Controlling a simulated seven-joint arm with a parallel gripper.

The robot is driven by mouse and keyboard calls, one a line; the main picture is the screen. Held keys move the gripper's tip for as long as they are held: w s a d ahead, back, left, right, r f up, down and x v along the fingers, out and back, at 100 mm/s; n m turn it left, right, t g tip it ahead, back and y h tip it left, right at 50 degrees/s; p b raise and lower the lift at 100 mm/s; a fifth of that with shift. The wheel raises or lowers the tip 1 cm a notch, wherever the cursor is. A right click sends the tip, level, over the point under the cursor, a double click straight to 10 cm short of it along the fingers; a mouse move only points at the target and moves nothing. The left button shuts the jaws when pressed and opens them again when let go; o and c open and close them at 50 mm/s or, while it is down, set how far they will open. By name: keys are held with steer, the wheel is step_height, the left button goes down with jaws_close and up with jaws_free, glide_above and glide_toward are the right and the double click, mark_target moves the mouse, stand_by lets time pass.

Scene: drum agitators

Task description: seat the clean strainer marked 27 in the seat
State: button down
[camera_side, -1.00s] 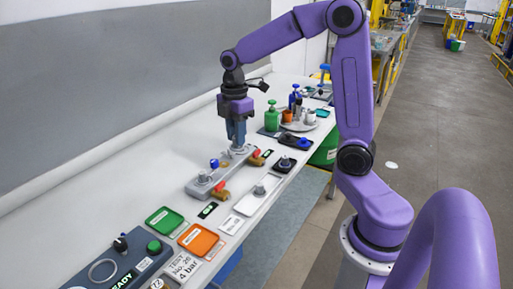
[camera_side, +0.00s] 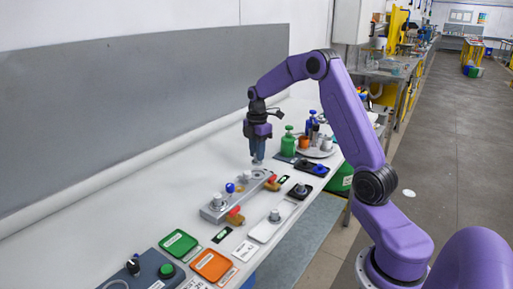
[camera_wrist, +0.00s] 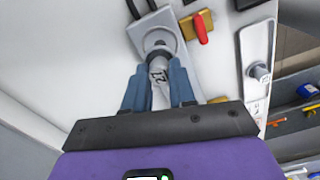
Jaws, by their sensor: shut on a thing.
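My gripper (camera_side: 258,161) is over the far end of the grey metal block (camera_side: 246,188). In the wrist view, my gripper (camera_wrist: 159,88) is shut on a pale metal strainer (camera_wrist: 158,72), whose printed mark reads 27 upside down. The strainer's far end lies over the round seat (camera_wrist: 160,35) in the block. I cannot tell whether it touches the seat or sits inside it. In the side view the fingers mostly hide the strainer.
A white tray (camera_side: 262,232) with another metal part (camera_side: 275,215) lies in front. Green (camera_side: 180,243) and orange (camera_side: 212,264) trays are nearer. Bottles stand behind.

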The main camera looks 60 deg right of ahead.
mark_target(257, 162)
steer(key=shift+f, duration=2)
steer(key=shift+f, duration=0.45)
stand_by(0.4)
steer(key=c, duration=0.8)
jaws_free()
steer(key=shift+c, duration=0.2)
steer(key=o, duration=0.3)
steer(key=shift+r, duration=0.1)
steer(key=shift+r, duration=1.2)
